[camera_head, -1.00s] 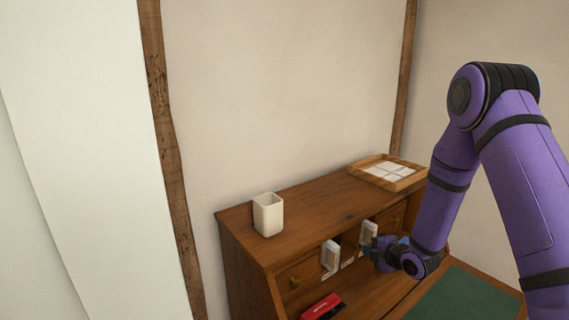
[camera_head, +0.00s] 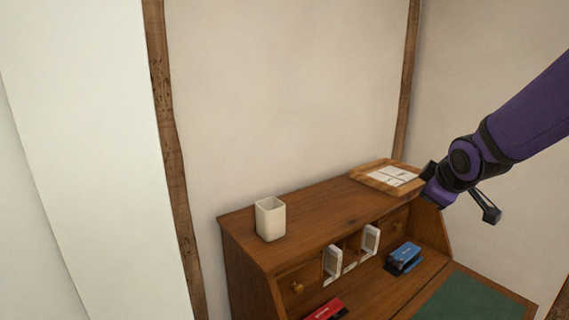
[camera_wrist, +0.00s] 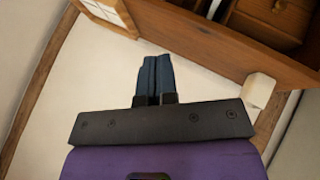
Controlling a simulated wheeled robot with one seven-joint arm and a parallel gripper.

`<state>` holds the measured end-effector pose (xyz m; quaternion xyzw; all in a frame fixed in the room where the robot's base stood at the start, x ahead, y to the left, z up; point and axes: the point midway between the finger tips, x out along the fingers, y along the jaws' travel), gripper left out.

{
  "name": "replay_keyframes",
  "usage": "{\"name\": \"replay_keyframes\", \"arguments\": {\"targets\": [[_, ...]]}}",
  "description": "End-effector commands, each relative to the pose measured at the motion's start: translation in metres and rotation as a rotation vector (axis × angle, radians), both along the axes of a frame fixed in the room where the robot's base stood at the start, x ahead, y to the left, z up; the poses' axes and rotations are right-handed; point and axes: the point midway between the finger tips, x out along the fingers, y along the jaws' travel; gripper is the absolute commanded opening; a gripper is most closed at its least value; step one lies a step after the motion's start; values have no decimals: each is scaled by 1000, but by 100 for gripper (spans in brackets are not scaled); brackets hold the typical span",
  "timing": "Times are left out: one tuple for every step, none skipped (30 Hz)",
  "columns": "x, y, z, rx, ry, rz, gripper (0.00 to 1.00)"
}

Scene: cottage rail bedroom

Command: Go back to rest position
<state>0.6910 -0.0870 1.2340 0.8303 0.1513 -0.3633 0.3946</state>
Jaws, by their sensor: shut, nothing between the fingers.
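My purple arm comes in from the right in the head view, and my gripper (camera_head: 432,182) is near the right end of the wooden desk (camera_head: 330,225), in front of the tray. In the wrist view my gripper (camera_wrist: 155,75) shows two dark fingers pressed together with nothing between them. In the head view the fingertips are small and partly hidden by the wrist.
A cream cup (camera_head: 270,219) and a wooden tray (camera_head: 362,177) with white tiles stand on the desk's top. Below are two white-framed items (camera_head: 333,262), a blue object (camera_head: 404,257), a red object (camera_head: 325,310) and a green mat (camera_head: 475,300). Wall and wooden posts stand behind.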

Motion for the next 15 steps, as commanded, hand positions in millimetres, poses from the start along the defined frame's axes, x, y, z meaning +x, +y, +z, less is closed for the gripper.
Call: {"name": "replay_keyframes", "arguments": {"targets": [[-14,0,12,26,7,-42,0],[-23,-1,18,45,16,-70,0],[-34,-1,25,70,26,-108,0],[-43,-1,30,90,34,-136,0],[-52,-1,35,109,43,-164,0],[-65,-1,41,135,56,-201,0],[-74,-1,45,155,65,-228,0],[-83,0,48,175,74,-256,0],[-96,0,54,202,86,-291,0],[-106,1,57,222,95,-318,0],[-115,2,60,243,104,-344,0],[-129,3,64,270,117,-380,0],[-139,3,67,290,127,-404,0],[-149,4,70,312,136,-431,0],[-162,6,73,339,149,-464,0]]}}
